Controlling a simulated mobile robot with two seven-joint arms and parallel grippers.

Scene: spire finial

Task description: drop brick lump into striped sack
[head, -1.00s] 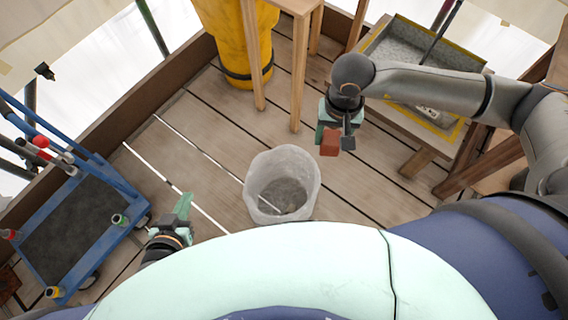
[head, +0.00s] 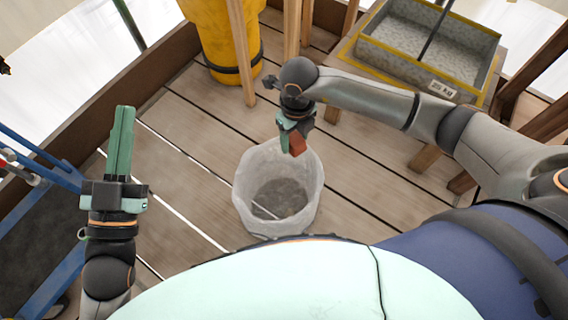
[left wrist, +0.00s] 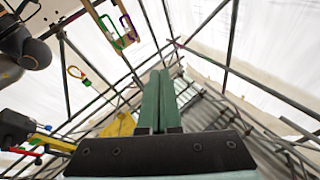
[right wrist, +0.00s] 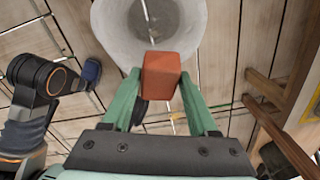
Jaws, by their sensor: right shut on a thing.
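The brick lump (head: 298,144) is a small red-brown block. My right gripper (head: 291,130) is shut on it and holds it over the far rim of the sack. In the right wrist view the lump (right wrist: 161,72) sits between the green fingertips and overlaps the sack's near edge. The sack (head: 246,192) is a pale, whitish, open-topped container on the floor; I cannot make out stripes on it.
A blue cart (head: 45,255) stands at the left. A yellow barrel-like container (head: 222,45) and wooden posts stand behind the sack. A grey tray with yellow edges (head: 405,62) is at the back right. Plank floor around the sack is mostly clear.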

